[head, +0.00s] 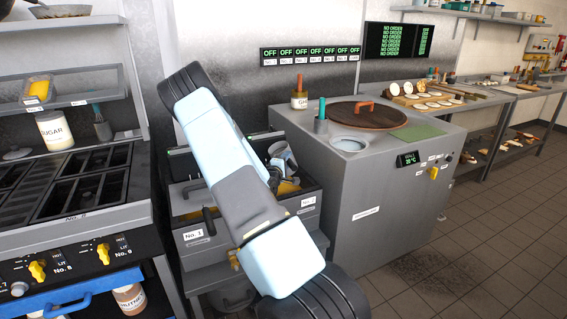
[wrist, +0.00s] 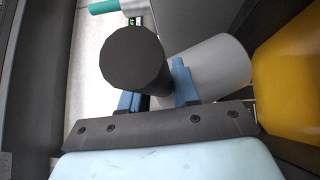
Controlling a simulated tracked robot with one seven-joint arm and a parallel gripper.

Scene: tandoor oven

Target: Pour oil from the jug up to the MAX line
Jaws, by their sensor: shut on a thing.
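My gripper (wrist: 157,90) is shut, its blue fingers on either side of a dark part. A thick dark cylinder (wrist: 135,58) stands close to the camera there, and a pale grey round body (wrist: 215,68) lies behind the right finger. They look like the jug's handle and body, but I cannot tell for sure. In the head view the grey jug (head: 280,152) is partly hidden by my gripper, above the No. 2 fryer (head: 308,201). Yellow oil shows beneath it (head: 288,187) and at the right of the wrist view (wrist: 293,85). No MAX line can be made out.
The No. 1 fryer (head: 193,234) is beside it, partly behind my arm. The grey tandoor (head: 375,212) with a brown lid (head: 366,115) stands to the right. A stove (head: 80,215) with a sugar tub (head: 54,130) is left. The tiled floor (head: 480,235) at right is clear.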

